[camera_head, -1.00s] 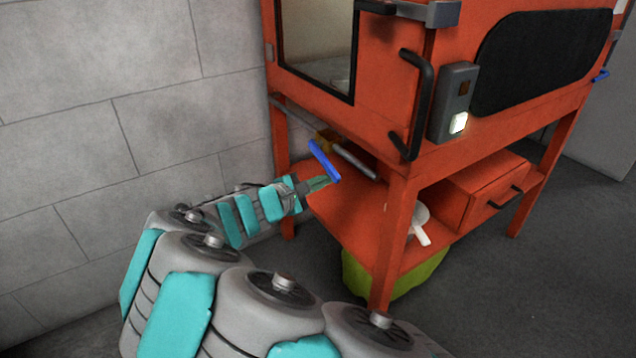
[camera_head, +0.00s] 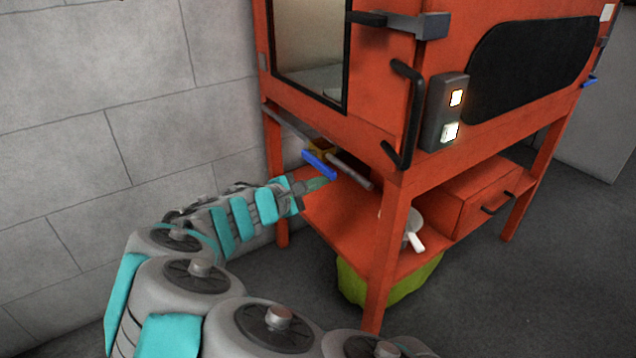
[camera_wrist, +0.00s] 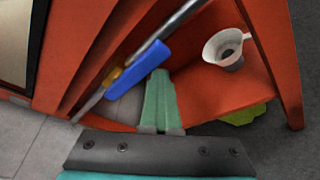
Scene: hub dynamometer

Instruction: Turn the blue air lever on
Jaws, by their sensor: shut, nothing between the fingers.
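The blue air lever (camera_head: 319,165) is under the left end of the orange cabinet, beside a brass valve body (camera_head: 321,148) on a grey pipe (camera_head: 350,171). It lies roughly along the pipe, which also shows in the wrist view, where the blue lever (camera_wrist: 138,64) is close to my fingertips. My gripper (camera_head: 325,182) is shut and empty, with its green fingers (camera_wrist: 159,78) just beside and below the lever. I cannot tell whether they touch it.
The orange cabinet (camera_head: 400,172) has a shelf (camera_head: 340,215) with a white funnel-like cup (camera_head: 413,228) and a drawer box (camera_head: 480,195). A switch box (camera_head: 444,112) shows two lit lamps. A grey block wall (camera_head: 90,130) stands left; a green bin (camera_head: 350,285) sits below.

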